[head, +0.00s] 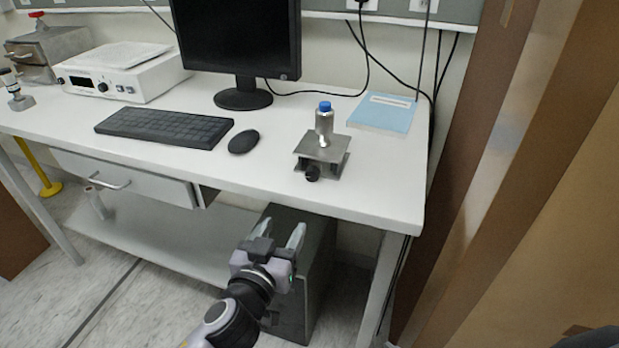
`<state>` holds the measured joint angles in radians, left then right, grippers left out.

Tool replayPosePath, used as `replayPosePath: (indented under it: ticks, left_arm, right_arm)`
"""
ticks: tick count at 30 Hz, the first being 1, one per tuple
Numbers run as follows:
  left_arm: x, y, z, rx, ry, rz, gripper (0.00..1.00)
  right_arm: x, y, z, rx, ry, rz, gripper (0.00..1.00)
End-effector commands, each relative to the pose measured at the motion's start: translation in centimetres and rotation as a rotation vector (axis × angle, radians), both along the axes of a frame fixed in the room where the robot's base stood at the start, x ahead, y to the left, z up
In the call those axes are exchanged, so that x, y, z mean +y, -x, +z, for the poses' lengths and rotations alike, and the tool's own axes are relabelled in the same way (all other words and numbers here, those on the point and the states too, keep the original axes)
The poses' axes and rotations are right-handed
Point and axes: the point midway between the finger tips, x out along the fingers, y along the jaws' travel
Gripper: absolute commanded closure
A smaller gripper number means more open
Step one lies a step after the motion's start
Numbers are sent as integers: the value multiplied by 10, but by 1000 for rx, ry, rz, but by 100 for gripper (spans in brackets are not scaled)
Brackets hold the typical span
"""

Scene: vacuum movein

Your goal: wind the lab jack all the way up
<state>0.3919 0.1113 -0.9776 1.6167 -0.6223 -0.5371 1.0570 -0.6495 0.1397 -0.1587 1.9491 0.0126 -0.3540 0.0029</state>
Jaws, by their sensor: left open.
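The lab jack (322,152) stands on the right part of the white bench, near its front edge. It is a small metal jack with a square top plate that sits low, close to its base. Its black knob (312,173) faces the front edge. A metal bottle with a blue cap (324,122) stands upright on the top plate. My left gripper (279,236) is open and empty. It is in front of the bench, below and left of the jack in the picture, apart from it. My right gripper is not in view.
The white bench (390,193) holds a mouse (243,141), a keyboard (165,127), a monitor (238,40), a blue folder (383,112) and a white instrument (122,74). A dark computer case (318,262) stands underneath. Brown panels (480,170) rise at the right.

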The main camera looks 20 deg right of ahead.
Motion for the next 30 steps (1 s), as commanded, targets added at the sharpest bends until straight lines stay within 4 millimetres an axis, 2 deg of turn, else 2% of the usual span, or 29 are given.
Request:
replayPosePath:
  ticks: [1, 3, 9, 16, 30]
  left_arm:
    - [-9, -6, 14, -43, -7, -15, 43]
    - [-19, -10, 27, -83, -10, -30, 43]
    - [-31, -16, 46, -147, -13, -50, 43]
    - [-40, -26, 49, -155, -13, -53, 43]
    - [-67, -66, 47, -152, -13, -54, 43]
  right_arm:
    - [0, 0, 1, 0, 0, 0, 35]
    - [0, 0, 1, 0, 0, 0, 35]
    - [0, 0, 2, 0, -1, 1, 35]
    - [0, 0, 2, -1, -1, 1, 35]
    - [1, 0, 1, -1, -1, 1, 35]
